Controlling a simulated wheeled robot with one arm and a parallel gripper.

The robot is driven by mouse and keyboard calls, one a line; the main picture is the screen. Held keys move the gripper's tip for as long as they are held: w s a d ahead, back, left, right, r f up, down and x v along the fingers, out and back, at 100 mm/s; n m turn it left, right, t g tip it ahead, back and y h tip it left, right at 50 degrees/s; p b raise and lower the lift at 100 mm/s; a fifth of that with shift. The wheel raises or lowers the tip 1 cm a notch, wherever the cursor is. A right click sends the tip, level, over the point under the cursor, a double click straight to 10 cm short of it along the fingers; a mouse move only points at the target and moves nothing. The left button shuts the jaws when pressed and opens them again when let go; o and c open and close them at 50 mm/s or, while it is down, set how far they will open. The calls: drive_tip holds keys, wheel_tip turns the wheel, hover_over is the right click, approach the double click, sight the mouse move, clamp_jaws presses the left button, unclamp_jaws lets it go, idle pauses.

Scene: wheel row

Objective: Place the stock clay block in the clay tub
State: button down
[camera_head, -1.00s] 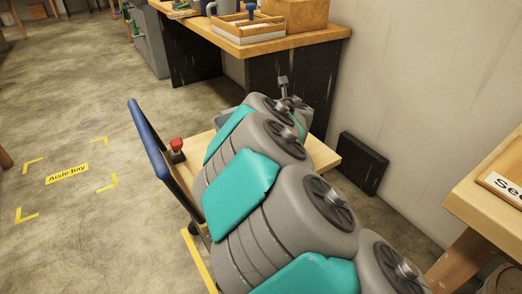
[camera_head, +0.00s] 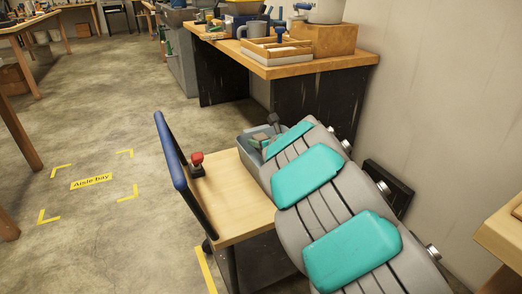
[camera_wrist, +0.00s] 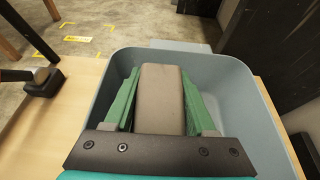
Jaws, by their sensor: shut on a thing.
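The stock clay block (camera_wrist: 161,105) is a long grey-brown block. My gripper (camera_wrist: 160,76) is shut on it, with a green finger along each side. In the wrist view the block and fingers are over or inside the clay tub (camera_wrist: 232,88), an open grey-blue bin. I cannot tell whether the block touches the tub's floor. In the head view the tub (camera_head: 245,143) stands on the cart's wooden top, partly hidden by my arm. My gripper (camera_head: 262,141) shows only in part there.
A workbench (camera_head: 300,68) with a tray and box stands behind. A yellow-marked aisle bay (camera_head: 91,181) lies clear on the left floor.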

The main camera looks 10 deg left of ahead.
drive_tip(key=shift+f, duration=1.45)
drive_tip(key=shift+f+b, duration=0.65)
drive_tip(key=shift+b, duration=0.25)
